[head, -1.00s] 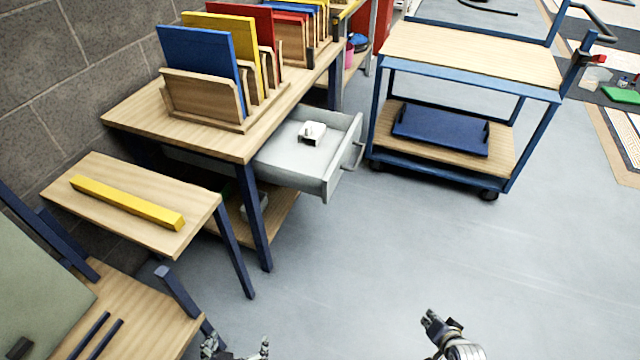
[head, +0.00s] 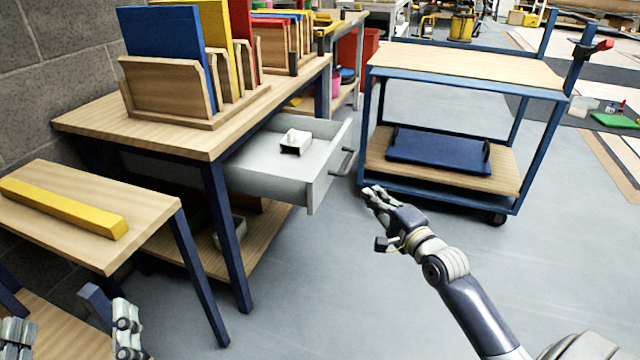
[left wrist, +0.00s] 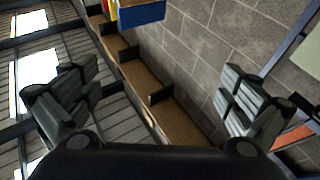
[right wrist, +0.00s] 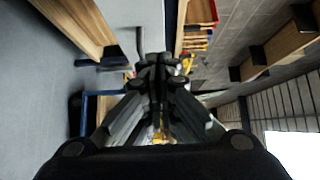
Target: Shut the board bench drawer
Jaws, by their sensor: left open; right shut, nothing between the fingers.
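The board bench (head: 190,140) is a wooden-topped table with dark blue legs against the block wall. Its grey drawer (head: 270,180) is pulled out to the right, with a handle (head: 343,160) on its front face. A small white object (head: 295,141) lies in the drawer. My right gripper (head: 372,192) is shut and empty, in front of and to the right of the drawer front, apart from it in the picture. It also shows shut in the right wrist view (right wrist: 160,65). My left gripper (head: 75,335) is open and empty at the lower left, by the low side table.
Colored boards stand in wooden racks (head: 165,85) on the bench. A low side table (head: 75,240) with a yellow bar (head: 62,208) stands at the front left. A blue-framed cart (head: 465,75) stands right of the drawer. The floor in front is clear.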

